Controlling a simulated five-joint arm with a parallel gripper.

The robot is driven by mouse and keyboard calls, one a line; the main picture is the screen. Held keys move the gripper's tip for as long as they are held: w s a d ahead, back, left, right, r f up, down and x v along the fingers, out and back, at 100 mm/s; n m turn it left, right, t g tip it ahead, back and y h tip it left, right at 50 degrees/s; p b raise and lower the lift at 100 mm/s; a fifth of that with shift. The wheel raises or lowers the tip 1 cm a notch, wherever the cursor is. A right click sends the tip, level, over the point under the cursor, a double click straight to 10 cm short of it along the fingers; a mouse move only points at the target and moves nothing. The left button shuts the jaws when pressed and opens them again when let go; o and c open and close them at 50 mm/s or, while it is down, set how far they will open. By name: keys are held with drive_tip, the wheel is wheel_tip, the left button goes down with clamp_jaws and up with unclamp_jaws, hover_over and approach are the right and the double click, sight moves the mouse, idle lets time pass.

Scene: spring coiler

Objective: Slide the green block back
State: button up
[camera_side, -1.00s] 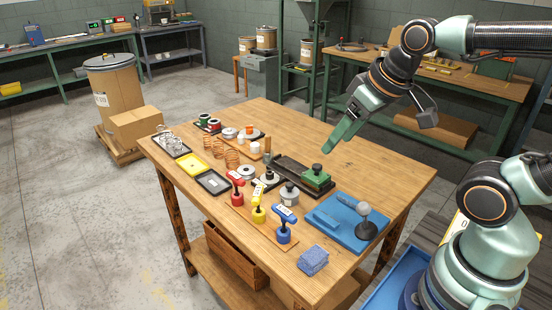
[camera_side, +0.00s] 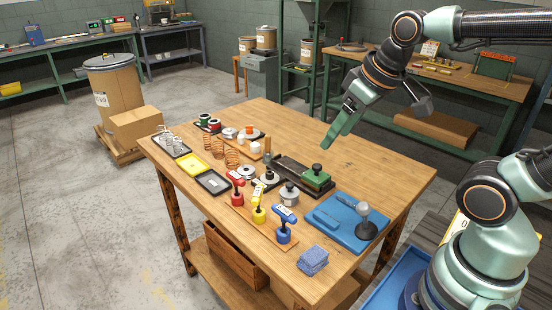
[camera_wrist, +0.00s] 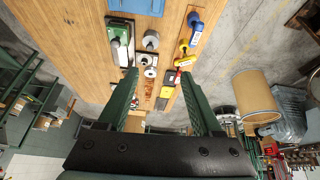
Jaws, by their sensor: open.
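The green block (camera_side: 316,177) has a dark round knob on top. It sits at the near right end of a dark rail or base (camera_side: 287,166) on the wooden table. In the wrist view the green block (camera_wrist: 121,31) shows at the upper left, beyond the fingertips. My gripper (camera_side: 338,137) is above the table, behind and to the right of the block in the side view, apart from it. In the wrist view the two green fingers of my gripper (camera_wrist: 161,82) are spread wide with nothing between them.
A blue mat (camera_side: 340,232) with a grey-knobbed tool lies right of the block. Red, yellow and blue handled tools (camera_side: 259,212) stand on a wooden strip in front. Copper coils (camera_side: 231,158) and trays (camera_side: 213,182) are to the left. The table's back right area is clear.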

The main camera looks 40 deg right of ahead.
drive_tip(key=w+d+n+g, duration=0.35)
drive_tip(key=w+d, duration=0.25)
drive_tip(key=w, duration=0.2)
drive_tip(key=n+g, duration=0.2)
drive_tip(key=n, duration=0.3)
hover_over(317, 165)
wheel_tip(317, 165, down, 8)
wheel_tip(317, 165, down, 12)
drive_tip(key=shift+s+r, duration=0.1)
drive_tip(key=shift+r, duration=0.15)
clamp_jaws()
drive_tip(key=shift+r, duration=0.1)
idle(0.5)
